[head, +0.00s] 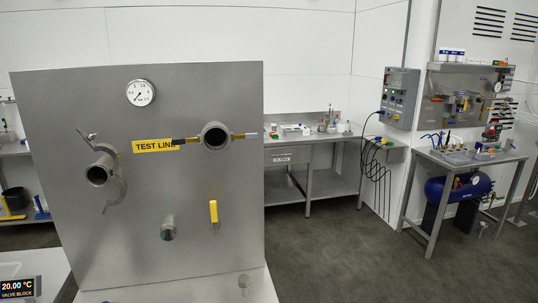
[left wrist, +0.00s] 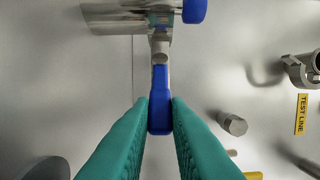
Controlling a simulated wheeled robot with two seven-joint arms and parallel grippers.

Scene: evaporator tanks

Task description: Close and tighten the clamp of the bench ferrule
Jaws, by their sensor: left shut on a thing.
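In the left wrist view, my left gripper (left wrist: 160,122), with teal ribbed fingers, is shut on a blue handle (left wrist: 160,88). A metal stem (left wrist: 160,46) runs from the handle up to a horizontal metal pipe fitting (left wrist: 115,15) at the top edge, which seems to be the bench ferrule. A second blue grip (left wrist: 195,10) is beside it, cut off by the frame. A greenish part shows at the joint. The fitting is partly out of frame, so I cannot tell whether the clamp is closed. Neither gripper shows in the head view.
A steel panel (head: 60,150) carries a gauge (head: 141,92), an open pipe with a loose clamp (head: 97,174), a ferrule with brass-coloured handles (head: 215,136), a lower stub (head: 168,229) and a yellow valve handle (head: 213,211). A short post (head: 244,282) stands on the bench below.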

